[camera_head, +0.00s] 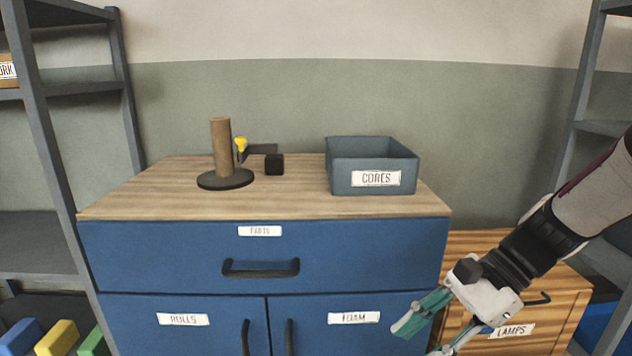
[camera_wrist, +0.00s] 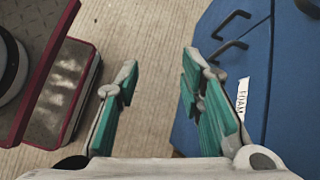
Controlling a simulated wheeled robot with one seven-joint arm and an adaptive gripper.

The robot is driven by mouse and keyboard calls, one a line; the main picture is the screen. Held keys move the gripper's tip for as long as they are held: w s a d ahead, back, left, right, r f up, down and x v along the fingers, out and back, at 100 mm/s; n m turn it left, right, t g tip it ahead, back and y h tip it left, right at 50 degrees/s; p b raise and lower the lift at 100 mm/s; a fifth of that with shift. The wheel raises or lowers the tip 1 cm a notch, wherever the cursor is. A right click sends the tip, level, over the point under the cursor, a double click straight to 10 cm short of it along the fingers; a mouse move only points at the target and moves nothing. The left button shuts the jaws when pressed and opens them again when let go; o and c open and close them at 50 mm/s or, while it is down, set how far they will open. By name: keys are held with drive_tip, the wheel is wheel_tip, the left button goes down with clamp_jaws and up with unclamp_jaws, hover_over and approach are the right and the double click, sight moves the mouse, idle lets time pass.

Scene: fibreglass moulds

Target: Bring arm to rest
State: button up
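My gripper (camera_head: 424,334) hangs low at the lower right in the head view, in front of the cabinet's right side and the wooden box. In the wrist view my gripper (camera_wrist: 152,112) has its two teal fingers wide apart, with only floor showing between them. It is open and empty. My arm reaches in from the right edge of the head view and slopes down to the left.
The blue cabinet (camera_head: 180,248) has a bare front top. On it stand a brown roll on a black base (camera_head: 222,150), a toggle clamp (camera_head: 262,150) and the grey CORES bin (camera_head: 345,180). A wooden LAMPS box (camera_head: 470,243) is at right. Shelves (camera_head: 110,85) flank both sides.

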drive_tip(key=s+d+r+n+h, duration=0.1)
drive_tip(key=s+r+n+h, duration=0.15)
drive_tip(key=s+n, duration=0.35)
drive_tip(key=s+d+r+n+t+h, duration=0.1)
drive_tip(key=s+n+h, duration=0.2)
drive_tip(key=s, duration=0.5)
drive_tip(key=s+d+r+n+h, duration=0.2)
drive_tip(key=s+n+h, duration=0.1)
drive_tip(key=s+n, duration=0.3)
wheel_tip(320, 180, up, 28)
drive_tip(key=s+m+t+p, duration=0.1)
drive_tip(key=t+p, duration=0.3)
drive_tip(key=p, duration=2.2)
drive_tip(key=shift+d, duration=0.1)
